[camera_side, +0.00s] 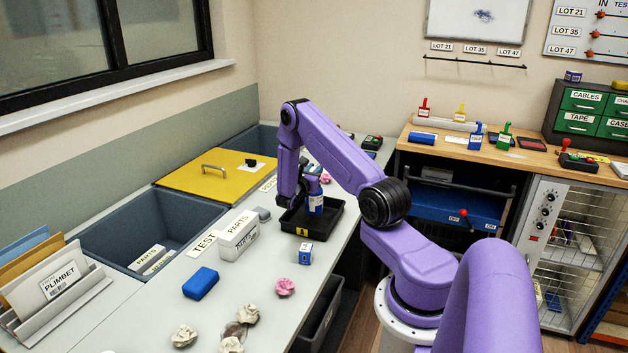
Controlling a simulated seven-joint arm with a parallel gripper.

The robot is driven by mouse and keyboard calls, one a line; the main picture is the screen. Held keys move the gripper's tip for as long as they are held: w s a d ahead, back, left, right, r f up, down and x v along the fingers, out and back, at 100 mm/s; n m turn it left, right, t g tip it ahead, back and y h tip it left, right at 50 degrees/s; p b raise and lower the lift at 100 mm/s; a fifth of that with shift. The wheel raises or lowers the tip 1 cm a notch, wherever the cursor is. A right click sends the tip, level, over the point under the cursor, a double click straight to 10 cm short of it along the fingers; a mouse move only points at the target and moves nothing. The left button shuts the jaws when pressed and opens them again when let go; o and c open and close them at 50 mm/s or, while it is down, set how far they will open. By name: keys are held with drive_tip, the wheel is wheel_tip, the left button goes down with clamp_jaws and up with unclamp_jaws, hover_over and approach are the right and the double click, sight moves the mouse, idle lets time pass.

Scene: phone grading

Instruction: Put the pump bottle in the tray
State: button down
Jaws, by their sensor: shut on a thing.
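The pump bottle (316,205) is small and blue with a pale label. It is upright at the black tray (297,228), and its lower end shows against the tray's inside. I cannot tell whether its base touches the tray floor. My gripper (313,188) points down from above and is shut on the top of the bottle. The fingers and the bottle's pump head are mostly hidden by my arm.
A small blue-and-white box (302,254) stands just in front of the tray. A white PARTS box (238,236), a blue block (201,283) and a pink crumpled piece (284,287) lie nearer. A yellow lid (205,180) is behind left. An open sunken bin (120,225) is at left.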

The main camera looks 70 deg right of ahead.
drive_tip(key=shift+d+f, duration=0.1)
drive_tip(key=shift+f, duration=1.55)
drive_tip(key=c, duration=1)
unclamp_jaws()
drive_tip(key=shift+o, duration=0.2)
